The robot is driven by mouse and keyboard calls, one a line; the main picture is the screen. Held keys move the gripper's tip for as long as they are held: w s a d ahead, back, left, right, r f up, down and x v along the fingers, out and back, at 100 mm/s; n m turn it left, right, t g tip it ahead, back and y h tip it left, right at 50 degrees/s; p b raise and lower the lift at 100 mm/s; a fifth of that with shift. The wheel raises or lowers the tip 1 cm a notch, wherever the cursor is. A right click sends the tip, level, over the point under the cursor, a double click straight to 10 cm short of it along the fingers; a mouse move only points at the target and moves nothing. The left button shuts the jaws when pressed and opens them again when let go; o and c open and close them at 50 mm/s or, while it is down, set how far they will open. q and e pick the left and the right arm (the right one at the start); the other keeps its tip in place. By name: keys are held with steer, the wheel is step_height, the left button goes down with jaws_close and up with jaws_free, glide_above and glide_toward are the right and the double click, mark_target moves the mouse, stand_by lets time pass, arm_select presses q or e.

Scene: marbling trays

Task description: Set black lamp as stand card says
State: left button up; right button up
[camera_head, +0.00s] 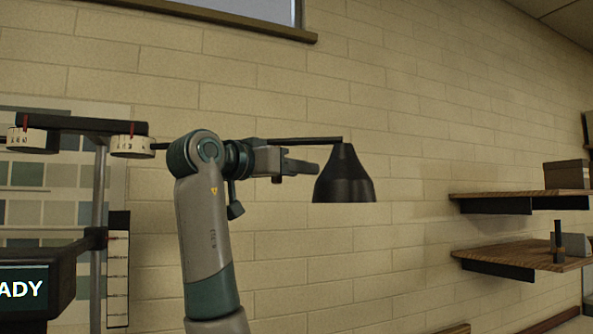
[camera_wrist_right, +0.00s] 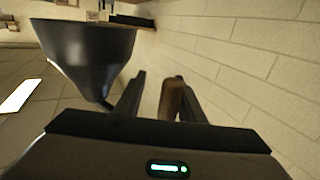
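The black lamp (camera_head: 345,178) has a cone-shaped shade, open side down, at the end of a thin black arm (camera_head: 305,140). Its shade also fills the upper left of the right wrist view (camera_wrist_right: 85,48). My right gripper (camera_head: 312,167) is just left of the shade in the head view. In the wrist view its two fingers (camera_wrist_right: 160,95) are apart, with a brown handle-like piece (camera_wrist_right: 172,98) between them, near the right finger; a gap shows on its left. The stand's pole (camera_head: 101,200) carries a white tick-marked strip (camera_head: 118,280). No readable stand card shows. My left gripper is out of view.
Two white marked drums (camera_head: 33,140) (camera_head: 133,146) hang under a dark bar (camera_head: 80,125). A dark screen (camera_head: 24,290) at lower left reads "ADY". Wooden shelves (camera_head: 515,197) (camera_head: 515,257) with small items are on the right. A brick wall stands behind.

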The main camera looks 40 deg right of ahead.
steer(key=b+v, duration=0.4)
steer(key=v, duration=0.8)
steer(key=shift+w+a+r, duration=0.15)
stand_by(0.5)
